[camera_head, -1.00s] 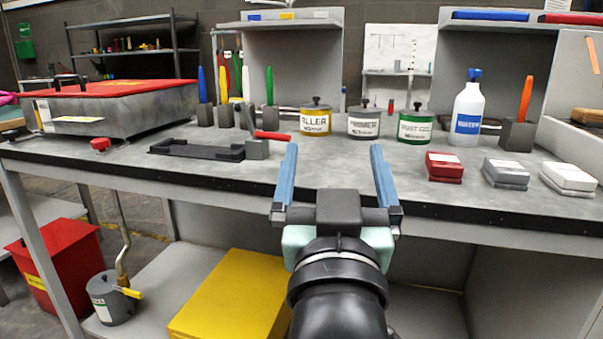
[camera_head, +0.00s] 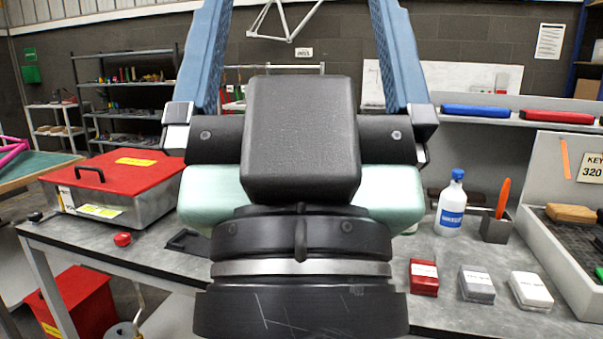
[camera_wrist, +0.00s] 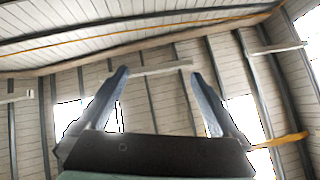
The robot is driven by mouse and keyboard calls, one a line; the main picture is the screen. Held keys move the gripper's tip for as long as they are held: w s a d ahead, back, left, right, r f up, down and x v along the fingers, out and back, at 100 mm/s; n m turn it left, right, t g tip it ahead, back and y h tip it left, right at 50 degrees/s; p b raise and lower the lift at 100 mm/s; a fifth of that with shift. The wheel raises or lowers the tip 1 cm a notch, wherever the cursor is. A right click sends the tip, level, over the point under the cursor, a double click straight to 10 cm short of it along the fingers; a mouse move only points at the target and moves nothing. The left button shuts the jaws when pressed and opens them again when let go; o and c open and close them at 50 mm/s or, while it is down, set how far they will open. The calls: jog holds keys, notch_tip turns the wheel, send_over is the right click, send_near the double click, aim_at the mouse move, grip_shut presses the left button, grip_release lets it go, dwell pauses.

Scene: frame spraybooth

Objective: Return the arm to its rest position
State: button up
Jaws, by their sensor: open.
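My gripper (camera_head: 300,22) is raised close in front of the head camera, well above the bench. Its blue fingers are spread wide apart with nothing between them, and their tips run past the top edge of the head view. In the wrist view my gripper (camera_wrist: 158,76) points up at the roof beams and bright windows, and the gap between its fingers is empty. My wrist and gripper body hide the middle of the bench, including the tins.
The grey bench (camera_head: 380,312) carries a red-lidded metal box (camera_head: 120,172) at left. At right are a white spray bottle (camera_head: 451,208), a red block (camera_head: 423,277), a grey block (camera_head: 476,284) and a white block (camera_head: 531,290). A frame (camera_head: 285,18) hangs on the wall behind.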

notch_tip(320, 180, up, 16)
jog(key=p, duration=1.3)
jog(key=shift+f, duration=0.15)
jog(key=shift+c, duration=0.3)
